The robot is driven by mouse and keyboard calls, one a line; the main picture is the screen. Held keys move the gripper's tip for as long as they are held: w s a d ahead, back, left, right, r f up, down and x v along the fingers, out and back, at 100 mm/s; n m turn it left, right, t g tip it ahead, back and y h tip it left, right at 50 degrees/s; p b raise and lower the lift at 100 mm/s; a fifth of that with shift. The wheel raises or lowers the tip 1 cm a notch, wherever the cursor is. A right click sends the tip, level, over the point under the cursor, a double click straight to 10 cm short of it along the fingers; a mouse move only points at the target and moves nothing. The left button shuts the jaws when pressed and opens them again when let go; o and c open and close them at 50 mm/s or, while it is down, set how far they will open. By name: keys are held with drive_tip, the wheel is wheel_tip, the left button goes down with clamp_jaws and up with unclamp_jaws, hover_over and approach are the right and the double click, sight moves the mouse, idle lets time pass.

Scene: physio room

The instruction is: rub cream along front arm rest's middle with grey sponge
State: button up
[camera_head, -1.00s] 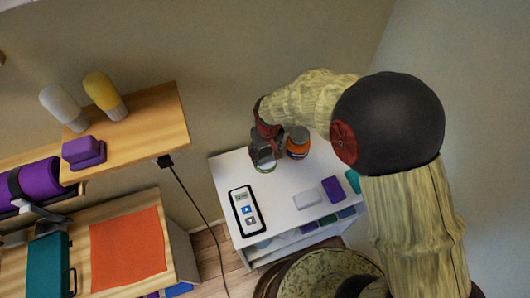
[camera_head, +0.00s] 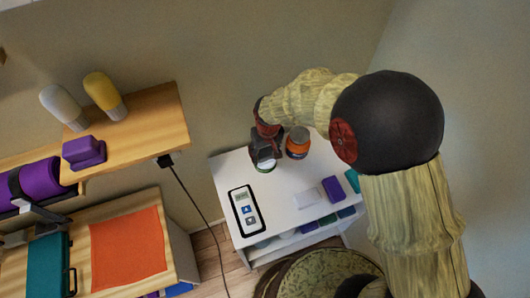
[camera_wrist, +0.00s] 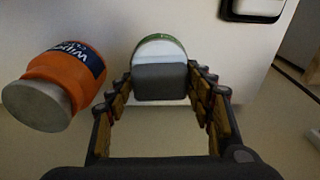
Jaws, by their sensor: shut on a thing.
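My gripper (camera_head: 264,148) is over the white cart top in the head view. In the wrist view its jaws are shut on a dark grey sponge (camera_wrist: 160,82). A round, green-rimmed tub with a white top (camera_wrist: 160,48) is just beyond the sponge, which partly covers it. It also shows below the gripper in the head view (camera_head: 265,167). Whether the sponge touches the white cream-like surface cannot be told. Purple padded rolls (camera_head: 40,179) on grey brackets are at the far left; I cannot tell whether one is the front arm rest.
An orange jar (camera_wrist: 68,75) with a grey lid stands close left of the gripper in the wrist view. The white cart (camera_head: 228,169) also bears a controller (camera_head: 245,211), a pale flat piece and a purple block (camera_head: 332,189). A cable hangs beside the wooden shelf (camera_head: 150,120).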

sight(265, 152)
drive_tip(key=shift+r+p, duration=2.25)
drive_tip(key=shift+r, duration=1.2)
